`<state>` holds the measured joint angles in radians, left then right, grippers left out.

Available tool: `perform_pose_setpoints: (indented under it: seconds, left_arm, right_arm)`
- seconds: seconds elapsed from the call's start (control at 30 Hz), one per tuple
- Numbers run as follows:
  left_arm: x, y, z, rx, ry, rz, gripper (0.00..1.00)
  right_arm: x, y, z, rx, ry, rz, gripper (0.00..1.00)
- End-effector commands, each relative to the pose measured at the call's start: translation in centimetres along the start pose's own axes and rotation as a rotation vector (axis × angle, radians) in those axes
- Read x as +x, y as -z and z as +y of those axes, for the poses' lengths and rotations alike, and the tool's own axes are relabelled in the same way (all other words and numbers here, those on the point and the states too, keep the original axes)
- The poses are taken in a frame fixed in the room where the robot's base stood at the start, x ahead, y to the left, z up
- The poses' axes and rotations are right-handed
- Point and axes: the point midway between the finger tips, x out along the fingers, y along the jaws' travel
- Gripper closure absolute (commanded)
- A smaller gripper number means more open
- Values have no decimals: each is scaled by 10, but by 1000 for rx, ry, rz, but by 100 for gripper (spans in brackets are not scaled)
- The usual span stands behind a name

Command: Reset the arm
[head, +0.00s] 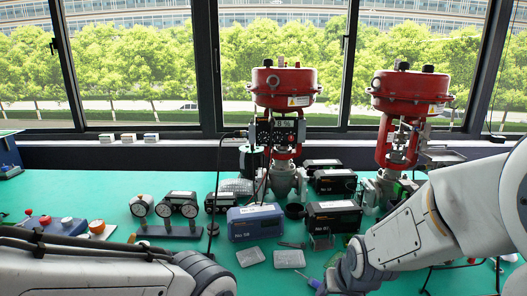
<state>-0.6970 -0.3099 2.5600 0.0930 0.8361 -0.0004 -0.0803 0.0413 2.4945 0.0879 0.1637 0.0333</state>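My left arm (90,272) comes in low from the left, nearly level along the bottom edge. Its dark rounded joint (205,272) is its farthest visible part, and my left gripper is out of the picture. My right arm (430,225) comes in from the right and slopes down to the left over the table. It ends in view at a grey wrist joint (350,268) near the bottom edge. My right gripper does not show, so its fingers cannot be judged.
Two red valve actuators (285,85) (410,90) stand on the green table (120,195). Blue (255,223) and black (335,216) positioner boxes, gauges (180,205) and flat plates (290,258) lie before them. A button row (65,225) is at left. Cables run near my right arm.

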Motion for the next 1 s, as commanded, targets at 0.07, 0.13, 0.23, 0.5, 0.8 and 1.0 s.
perform_pose_setpoints:
  seconds: [0.07,0.13,0.23,0.5,0.8,1.0]
  left_arm:
    - [0,0,0,0,0,0,100]
    - [0,0,0,0,0,0,100]
    - [0,0,0,0,0,0,100]
    - [0,0,0,0,0,0,100]
    - [0,0,0,0,0,0,100]
    - [0,0,0,0,0,0,100]
  right_arm:
    - [-2,-19,11,-11,-18,-62,43]
    - [-5,-35,19,-21,-31,-114,43]
    - [-10,-56,30,-34,-49,-185,43]
    - [-28,-76,-8,-162,-3,-246,43]
    - [-58,-104,-57,-339,68,-306,43]
    - [-84,-132,-85,-480,118,-354,43]
